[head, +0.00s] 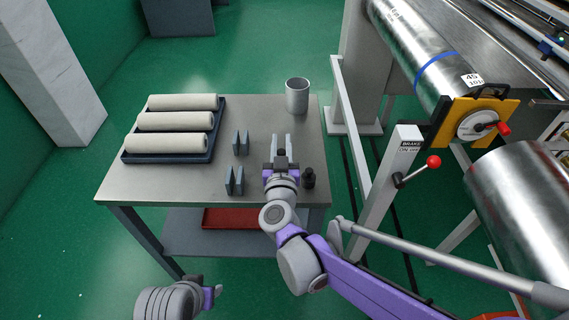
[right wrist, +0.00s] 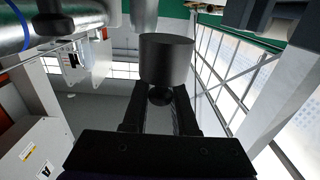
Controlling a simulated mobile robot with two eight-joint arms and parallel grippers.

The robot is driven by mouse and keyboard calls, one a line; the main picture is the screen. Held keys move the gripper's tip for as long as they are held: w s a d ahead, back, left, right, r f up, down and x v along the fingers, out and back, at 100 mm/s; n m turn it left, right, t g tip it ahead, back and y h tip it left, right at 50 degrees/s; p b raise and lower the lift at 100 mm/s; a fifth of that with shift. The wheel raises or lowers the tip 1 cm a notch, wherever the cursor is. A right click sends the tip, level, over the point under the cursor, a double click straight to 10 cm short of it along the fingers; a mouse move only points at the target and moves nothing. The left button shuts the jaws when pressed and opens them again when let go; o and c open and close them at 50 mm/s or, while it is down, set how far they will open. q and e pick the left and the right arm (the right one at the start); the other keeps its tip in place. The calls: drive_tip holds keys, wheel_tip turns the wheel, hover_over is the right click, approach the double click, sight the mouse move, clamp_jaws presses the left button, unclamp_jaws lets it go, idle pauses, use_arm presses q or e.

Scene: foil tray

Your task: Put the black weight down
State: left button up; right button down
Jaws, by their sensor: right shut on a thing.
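My right gripper (head: 281,146) is over the right part of the grey table (head: 185,183), pointing away in the head view. It is shut on the black weight (right wrist: 167,58), a dark cylinder with a round knob; the knob sits between the fingers in the right wrist view. In the head view the gripper mostly hides this weight, and I cannot tell whether it touches the table. A second black weight (head: 308,178) stands on the table just right of the gripper. My left gripper (head: 215,292) is low at the bottom edge, its fingers unclear.
A grey cup (head: 297,96) stands at the table's back right. Several pale rolls lie in a dark blue tray (head: 124,157) at the left. Two slotted grey stands (head: 240,143) (head: 234,181) are left of the gripper. A brake post (head: 402,150) and rollers stand right of the table.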

drive_tip(key=shift+f+b, duration=0.55)
drive_tip(key=shift+f, duration=2.1)
drive_tip(key=shift+f, duration=0.2)
drive_tip(key=c, duration=0.7)
unclamp_jaws()
drive_tip(key=shift+r, duration=0.2)
drive_tip(key=shift+s, duration=0.25)
drive_tip(key=s, duration=1.1)
drive_tip(key=shift+s, duration=0.3)
